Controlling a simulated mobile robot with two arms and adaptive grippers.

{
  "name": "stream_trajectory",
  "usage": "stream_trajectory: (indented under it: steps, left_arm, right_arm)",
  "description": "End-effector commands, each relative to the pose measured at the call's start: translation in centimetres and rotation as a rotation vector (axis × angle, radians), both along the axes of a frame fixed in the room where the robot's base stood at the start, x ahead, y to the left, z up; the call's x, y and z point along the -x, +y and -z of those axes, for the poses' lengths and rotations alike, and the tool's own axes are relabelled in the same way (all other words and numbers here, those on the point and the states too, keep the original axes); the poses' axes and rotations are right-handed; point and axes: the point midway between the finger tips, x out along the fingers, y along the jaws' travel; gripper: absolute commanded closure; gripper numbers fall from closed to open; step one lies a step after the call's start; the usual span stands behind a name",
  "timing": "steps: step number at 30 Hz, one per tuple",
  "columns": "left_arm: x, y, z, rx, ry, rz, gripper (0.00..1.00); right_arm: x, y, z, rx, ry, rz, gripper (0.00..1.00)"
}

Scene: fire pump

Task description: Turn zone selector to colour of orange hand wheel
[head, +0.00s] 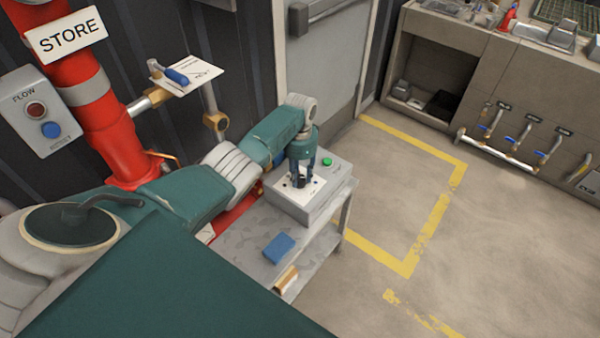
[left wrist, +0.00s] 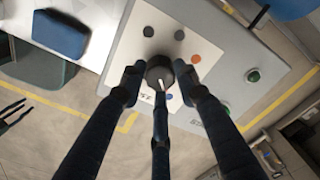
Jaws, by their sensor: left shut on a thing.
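The zone selector (left wrist: 158,72) is a round black knob on a pale plate with coloured dots on top of a grey box (head: 290,206). My left gripper (head: 302,180) points down over the box. In the left wrist view its three dark fingers (left wrist: 160,82) are closed around the knob. A white mark on the knob points toward the picture's lower right. An orange-brown dot (left wrist: 195,58) lies right of the knob; two dark dots lie above it. Other dots may be hidden by the fingers. I cannot make out an orange hand wheel.
A green button (head: 327,162) is close to the gripper on the box. A blue block (head: 279,248) lies on the grey bench. A red STORE pipe (head: 95,110) and a blue-handled valve (head: 176,75) stand behind my arm. Dark prongs at the wrist view's left edge may be my right gripper.

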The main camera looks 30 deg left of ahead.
Motion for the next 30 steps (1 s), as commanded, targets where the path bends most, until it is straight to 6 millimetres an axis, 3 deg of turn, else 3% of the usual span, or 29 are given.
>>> stream_trajectory:
  steps: [30]
  left_arm:
    - [-0.3,0.0,-0.3,0.002,-0.005,-0.965,0.95]
  right_arm:
    - [-0.1,0.3,-2.3,-0.004,-0.001,0.002,0.60]
